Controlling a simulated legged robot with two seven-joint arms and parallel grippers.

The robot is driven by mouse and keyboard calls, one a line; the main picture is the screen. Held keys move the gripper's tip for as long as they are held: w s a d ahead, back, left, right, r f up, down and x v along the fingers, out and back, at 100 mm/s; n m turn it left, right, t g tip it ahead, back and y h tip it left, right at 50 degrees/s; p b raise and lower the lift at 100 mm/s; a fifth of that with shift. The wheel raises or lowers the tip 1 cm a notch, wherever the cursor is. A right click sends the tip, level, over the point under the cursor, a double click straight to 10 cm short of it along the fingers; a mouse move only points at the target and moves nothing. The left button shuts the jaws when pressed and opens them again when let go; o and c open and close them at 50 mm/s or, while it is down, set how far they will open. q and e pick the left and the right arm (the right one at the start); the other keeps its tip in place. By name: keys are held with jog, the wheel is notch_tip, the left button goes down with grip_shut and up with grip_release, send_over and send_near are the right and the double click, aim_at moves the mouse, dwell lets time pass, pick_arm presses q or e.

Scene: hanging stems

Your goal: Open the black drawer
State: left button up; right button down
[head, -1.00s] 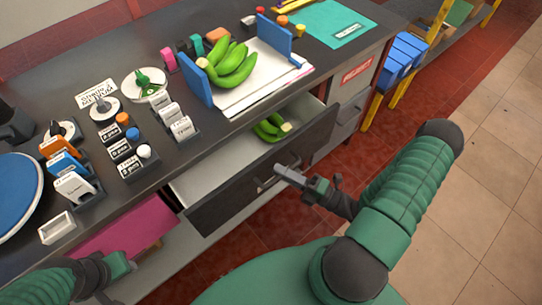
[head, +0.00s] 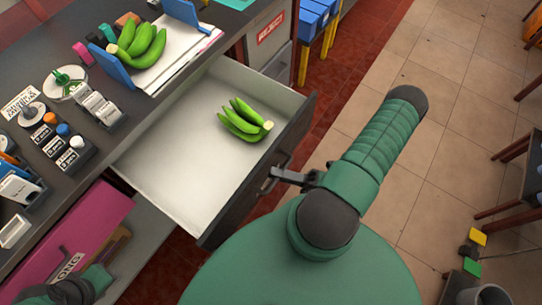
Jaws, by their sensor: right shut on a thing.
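The black drawer (head: 226,218) stands pulled well out from the dark counter, its white inside showing. A bunch of green bananas (head: 242,121) lies in it toward the right. My right gripper (head: 277,172) is at the handle (head: 274,176) on the drawer's front and is shut on it; the fingertips are small and partly hidden. My left arm shows at the lower left corner, and its gripper (head: 75,287) is only partly seen, away from the drawer; its fingers are unclear.
On the counter are another banana bunch (head: 143,40) between blue bookends, and several stamps (head: 103,106). A pink panel marked WRONG (head: 75,240) is below left. A blue-and-yellow stand (head: 312,22) is behind.

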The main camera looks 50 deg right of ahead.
jog(key=shift+s+f, duration=0.2)
jog(key=shift+s, duration=0.5)
jog(key=c, duration=1.5)
grip_release()
jog(key=shift+w, duration=0.1)
jog(key=shift+o, duration=0.2)
jog(key=shift+r, duration=0.1)
jog(key=b+v, duration=0.1)
jog(key=v, duration=1.6)
jog(key=shift+d, duration=0.15)
jog(key=shift+w, duration=0.1)
